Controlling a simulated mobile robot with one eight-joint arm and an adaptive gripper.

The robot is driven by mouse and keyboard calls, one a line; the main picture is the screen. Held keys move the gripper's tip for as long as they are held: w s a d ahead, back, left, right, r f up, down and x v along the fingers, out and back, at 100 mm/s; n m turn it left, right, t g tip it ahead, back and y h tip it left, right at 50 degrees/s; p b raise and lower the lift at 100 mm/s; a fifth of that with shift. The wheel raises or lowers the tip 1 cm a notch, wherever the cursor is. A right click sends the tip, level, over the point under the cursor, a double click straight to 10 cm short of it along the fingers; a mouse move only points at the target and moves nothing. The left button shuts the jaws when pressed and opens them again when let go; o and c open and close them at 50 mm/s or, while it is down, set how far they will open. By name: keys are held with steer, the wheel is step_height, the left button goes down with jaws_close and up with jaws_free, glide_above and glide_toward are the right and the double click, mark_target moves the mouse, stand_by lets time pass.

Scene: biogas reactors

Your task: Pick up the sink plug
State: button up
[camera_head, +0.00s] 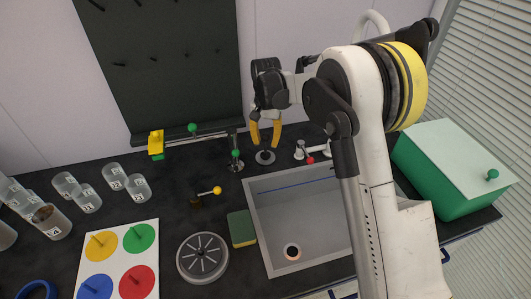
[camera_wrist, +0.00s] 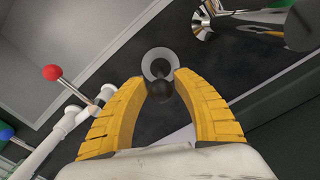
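The sink plug (camera_head: 265,158) is a small grey disc with a dark knob, lying on the black counter just behind the sink. It also shows in the wrist view as a pale ring (camera_wrist: 160,58) with a black round knob below it, between the fingers. My gripper (camera_head: 265,145) points down right over the plug with its two yellow fingers apart. In the wrist view the fingertips (camera_wrist: 161,80) sit on either side of the knob, with gaps visible. I cannot tell whether the fingers touch it.
The grey sink (camera_head: 300,247) with a drain hole lies in front. A green-yellow sponge (camera_head: 241,229) is by the sink's left edge.

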mark_target(265, 154)
step_height(265, 154, down, 5)
steer(key=shift+a+r+b, duration=0.1)
steer(key=shift+b, duration=1)
jaws_close()
steer(key=shift+r, duration=0.15)
step_height(265, 154, up, 4)
steer(key=shift+r+p, duration=0.2)
steer(key=shift+p, duration=1)
steer(key=s+d+r+p, duration=0.1)
steer(key=s+d+r, duration=0.1)
steer(key=d, duration=0.3)
steer(key=s+d+r+p, duration=0.2)
steer(key=d+r, duration=0.2)
steer(key=d, duration=0.1)
steer(key=shift+s+d+r, duration=0.2)
steer(key=shift+s+d, duration=0.1)
steer(key=shift+d, duration=0.1)
